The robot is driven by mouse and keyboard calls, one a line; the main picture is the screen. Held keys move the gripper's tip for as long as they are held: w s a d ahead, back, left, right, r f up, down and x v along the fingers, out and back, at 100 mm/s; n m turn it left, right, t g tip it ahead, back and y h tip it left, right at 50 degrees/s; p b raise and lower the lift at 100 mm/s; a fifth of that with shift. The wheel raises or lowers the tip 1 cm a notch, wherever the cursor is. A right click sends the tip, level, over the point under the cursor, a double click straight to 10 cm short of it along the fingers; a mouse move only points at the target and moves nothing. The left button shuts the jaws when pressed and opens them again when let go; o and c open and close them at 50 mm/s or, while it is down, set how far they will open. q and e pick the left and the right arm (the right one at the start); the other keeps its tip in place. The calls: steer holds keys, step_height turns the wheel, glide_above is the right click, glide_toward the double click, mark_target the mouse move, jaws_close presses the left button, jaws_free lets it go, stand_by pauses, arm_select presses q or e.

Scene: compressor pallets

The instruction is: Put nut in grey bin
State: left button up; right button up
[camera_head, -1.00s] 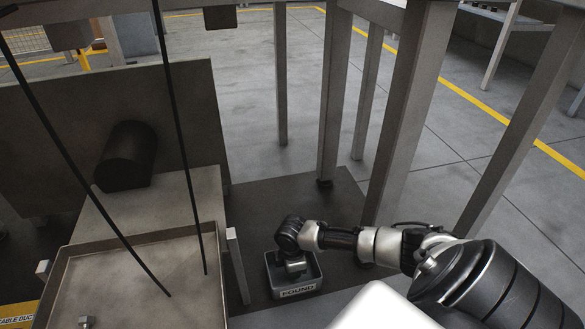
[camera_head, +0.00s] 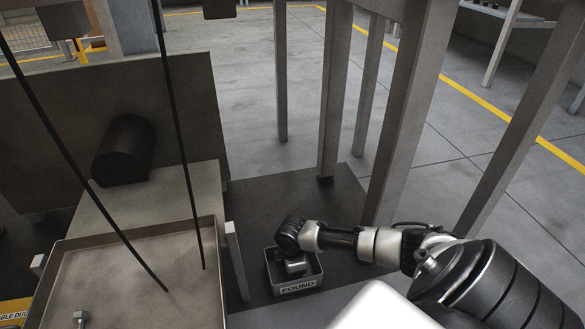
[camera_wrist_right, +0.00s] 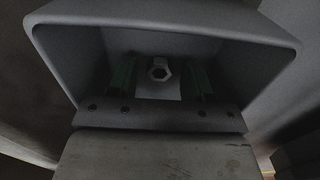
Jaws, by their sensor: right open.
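The grey bin (camera_head: 296,288), labelled "FOUND", stands on the dark floor below the head camera. My right arm reaches in from the right, and its gripper (camera_head: 296,265) points down into the bin. In the right wrist view, the bin's walls (camera_wrist_right: 165,15) surround the open gripper (camera_wrist_right: 160,82), with a green-padded finger on each side. The metal nut (camera_wrist_right: 159,71) is visible between the fingers, apart from both. It appears to be inside the bin; whether it rests on the bottom is hard to tell. My left gripper is not in view.
A metal tray table (camera_head: 110,265) stands left of the bin, with a bolt (camera_head: 81,317) in it and a dark cylinder (camera_head: 125,150) behind. Grey posts (camera_head: 405,110) rise beyond my right arm. Two thin dark rods cross the left side.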

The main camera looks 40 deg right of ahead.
step_height(320, 180, up, 12)
steer(key=p, duration=0.8)
steer(key=shift+p, duration=0.4)
steer(key=shift+r, duration=0.1)
steer(key=shift+s, duration=0.1)
